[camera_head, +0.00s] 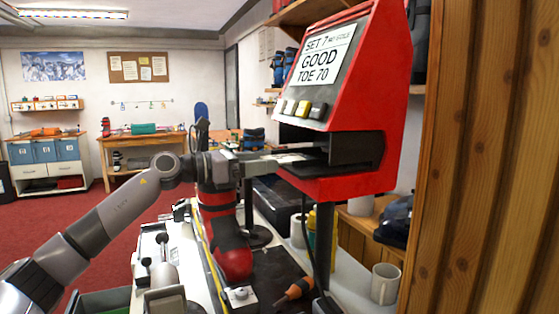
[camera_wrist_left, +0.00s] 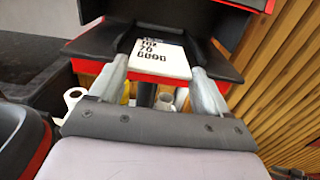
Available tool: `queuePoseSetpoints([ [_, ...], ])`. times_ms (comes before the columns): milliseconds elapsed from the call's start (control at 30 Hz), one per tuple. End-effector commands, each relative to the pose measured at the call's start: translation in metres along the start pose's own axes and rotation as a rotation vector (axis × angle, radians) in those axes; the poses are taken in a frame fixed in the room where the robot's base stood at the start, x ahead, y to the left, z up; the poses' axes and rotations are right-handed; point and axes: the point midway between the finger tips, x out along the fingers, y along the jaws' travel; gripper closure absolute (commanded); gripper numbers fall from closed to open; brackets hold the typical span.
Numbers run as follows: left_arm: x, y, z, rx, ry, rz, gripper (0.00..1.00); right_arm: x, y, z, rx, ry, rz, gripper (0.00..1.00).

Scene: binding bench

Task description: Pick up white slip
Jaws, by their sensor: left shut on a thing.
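The white slip (camera_wrist_left: 160,58), printed with dark text, sits in the dark slot of the red machine (camera_head: 372,95). In the head view a thin pale part of the slip (camera_head: 291,158) shows at the slot mouth. My left gripper (camera_wrist_left: 160,66) reaches into the slot and is shut on the slip, with one finger at each side edge. In the head view the left gripper (camera_head: 290,153) comes in level from the left, and its tips are partly hidden by the slot. My right gripper is not in view.
A slatted wooden wall (camera_head: 490,160) closes off the right. Red carpet (camera_head: 100,230) lies open at the left.

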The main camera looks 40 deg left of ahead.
Motion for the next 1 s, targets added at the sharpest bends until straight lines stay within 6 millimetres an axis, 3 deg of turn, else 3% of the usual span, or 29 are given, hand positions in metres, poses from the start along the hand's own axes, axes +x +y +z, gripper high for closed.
queuePoseSetpoints([
  [267,-0.004,0.0,0.007,0.002,-0.001,0.0,0.51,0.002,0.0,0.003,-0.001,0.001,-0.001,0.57],
  [800,-0.004,0.0,0.076,0.001,-0.004,-0.001,0.51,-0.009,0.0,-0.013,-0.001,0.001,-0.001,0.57],
  [867,-0.016,0.002,0.064,0.001,0.004,0.005,0.51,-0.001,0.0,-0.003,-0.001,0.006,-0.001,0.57],
  [1000,-0.038,0.001,0.063,0.003,0.003,0.004,0.51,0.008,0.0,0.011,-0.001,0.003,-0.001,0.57],
])
